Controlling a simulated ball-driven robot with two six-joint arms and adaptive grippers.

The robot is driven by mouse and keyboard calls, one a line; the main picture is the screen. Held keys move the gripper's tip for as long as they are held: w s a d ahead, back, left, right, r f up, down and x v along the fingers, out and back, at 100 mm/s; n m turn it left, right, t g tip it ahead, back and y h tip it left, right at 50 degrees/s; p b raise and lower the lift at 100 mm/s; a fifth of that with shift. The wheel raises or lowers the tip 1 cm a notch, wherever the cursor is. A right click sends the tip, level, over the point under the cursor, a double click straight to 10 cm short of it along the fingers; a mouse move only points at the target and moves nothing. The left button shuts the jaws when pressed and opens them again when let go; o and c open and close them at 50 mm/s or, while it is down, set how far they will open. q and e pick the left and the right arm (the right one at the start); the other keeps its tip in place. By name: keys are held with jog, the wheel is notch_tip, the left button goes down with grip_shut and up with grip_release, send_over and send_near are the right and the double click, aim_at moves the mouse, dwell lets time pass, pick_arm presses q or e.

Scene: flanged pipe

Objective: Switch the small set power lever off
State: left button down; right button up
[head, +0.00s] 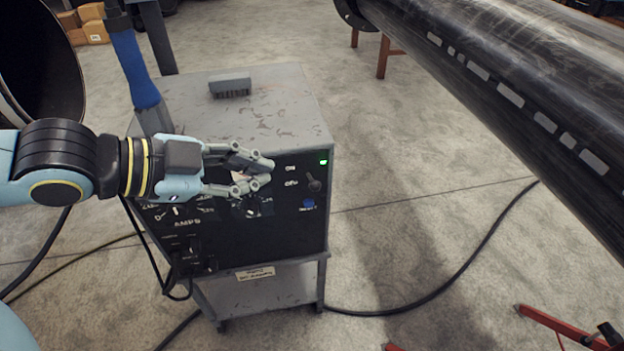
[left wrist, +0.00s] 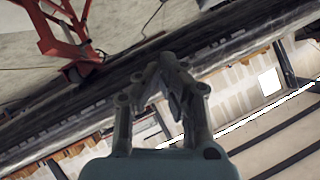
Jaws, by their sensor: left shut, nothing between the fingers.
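The set power lever (head: 314,183) is a small dark lever on the black front panel of the grey welding set (head: 300,100), at the panel's upper right. The ON and OFF labels are just left of it, and a green light (head: 323,162) is lit above it. The lever's exact tilt is hard to make out. My left gripper (head: 264,174) is in front of the panel, left of the labels and apart from the lever. It is shut and empty; its fingers also show in the left wrist view (left wrist: 172,68). It hides part of the panel. My right gripper is not in view.
A blue button (head: 308,204) is below the lever, and dials are at the panel's left. A large black pipe (head: 500,80) crosses the upper right. Cables lie on the floor. Space right of the set is open.

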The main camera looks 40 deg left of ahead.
pick_arm(q)
jog(key=b, duration=0.7)
send_over(312, 181)
jog(key=s+d, duration=0.3)
jog(key=s, duration=0.1)
notch_tip(312, 181, down, 6)
jog(key=shift+w+a+f+b, duration=0.2)
jog(key=shift+w+a+f, duration=0.15)
jog(key=shift+f, duration=0.25)
jog(key=shift+w+a+f+b, duration=0.15)
jog(key=shift+w+a+f, duration=0.15)
jog(key=shift+f, duration=0.3)
